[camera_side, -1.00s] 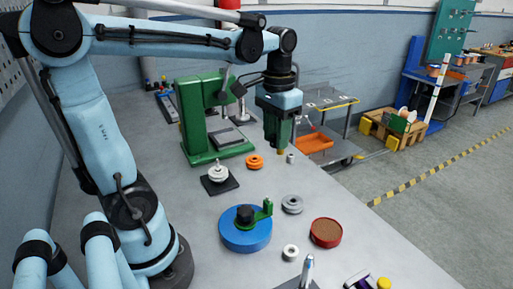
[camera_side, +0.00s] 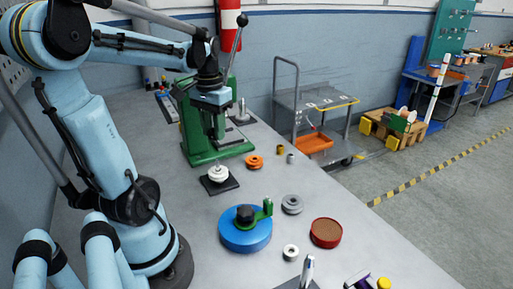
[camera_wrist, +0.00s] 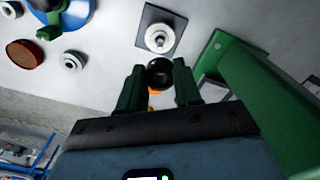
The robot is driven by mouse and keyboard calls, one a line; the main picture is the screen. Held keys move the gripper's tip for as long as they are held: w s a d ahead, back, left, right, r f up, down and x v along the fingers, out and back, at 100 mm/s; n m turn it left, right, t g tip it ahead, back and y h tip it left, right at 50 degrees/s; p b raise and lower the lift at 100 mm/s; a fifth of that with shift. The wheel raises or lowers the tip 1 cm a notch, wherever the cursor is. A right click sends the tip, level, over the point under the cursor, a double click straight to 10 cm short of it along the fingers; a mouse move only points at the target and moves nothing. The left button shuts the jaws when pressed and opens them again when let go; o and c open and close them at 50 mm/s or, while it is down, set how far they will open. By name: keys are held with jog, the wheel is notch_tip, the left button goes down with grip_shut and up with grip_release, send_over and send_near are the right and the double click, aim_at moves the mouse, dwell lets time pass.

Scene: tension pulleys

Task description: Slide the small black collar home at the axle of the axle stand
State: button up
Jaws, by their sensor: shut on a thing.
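My gripper (camera_side: 215,137) is above the axle stand (camera_side: 232,186), which has a dark square base. A white pulley (camera_side: 217,174) sits on the stand around its upright axle. In the wrist view my green fingers are shut on the small black collar (camera_wrist: 160,74), with its round opening showing. There the white pulley (camera_wrist: 159,38) and axle on the stand (camera_wrist: 146,17) lie just beyond the collar, which looks apart from them. In the side view I cannot make out the collar between the fingers.
A green press (camera_side: 190,120) stands close behind my gripper. An orange pulley (camera_side: 254,162), a brass collar (camera_side: 280,149) and a small grey collar (camera_side: 290,158) are to the right. A blue disc (camera_side: 245,238), grey pulley (camera_side: 292,204) and red-brown round dish (camera_side: 326,232) are nearer the front.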

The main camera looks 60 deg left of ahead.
jog(key=shift+f, duration=2.7)
jog(key=shift+f, duration=0.25)
jog(key=shift+f, duration=1.4)
jog(key=shift+f, duration=0.2)
jog(key=shift+f, duration=0.5)
jog(key=o, duration=1.1)
